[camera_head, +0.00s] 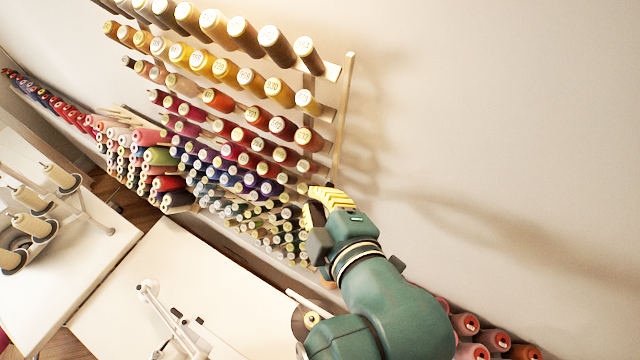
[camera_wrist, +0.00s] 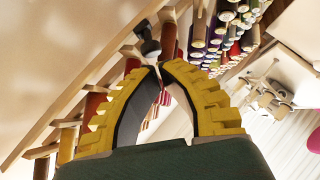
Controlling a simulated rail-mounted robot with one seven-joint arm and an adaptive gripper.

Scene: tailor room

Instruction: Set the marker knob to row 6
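My gripper (camera_wrist: 160,67) has yellow ribbed fingers with dark inner pads. In the wrist view the fingers bow toward each other and their tips almost meet, with a narrow gap and nothing clearly held between them. A small dark rounded piece (camera_wrist: 149,47), possibly the marker knob, shows just past the fingertips, beside a wooden rail; I cannot tell whether the tips touch it. In the head view my gripper (camera_head: 318,205) is at the right edge of the thread rack (camera_head: 345,105), low down, and hides what lies behind it. No row numbers are readable near the gripper.
Several rows of thread spools (camera_head: 225,102) fill the rack left of my gripper. The wall (camera_head: 500,110) to the right is bare. A white table (camera_head: 190,275) with a sewing machine (camera_head: 175,320) stands below. Red spools (camera_head: 490,340) lie at the lower right.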

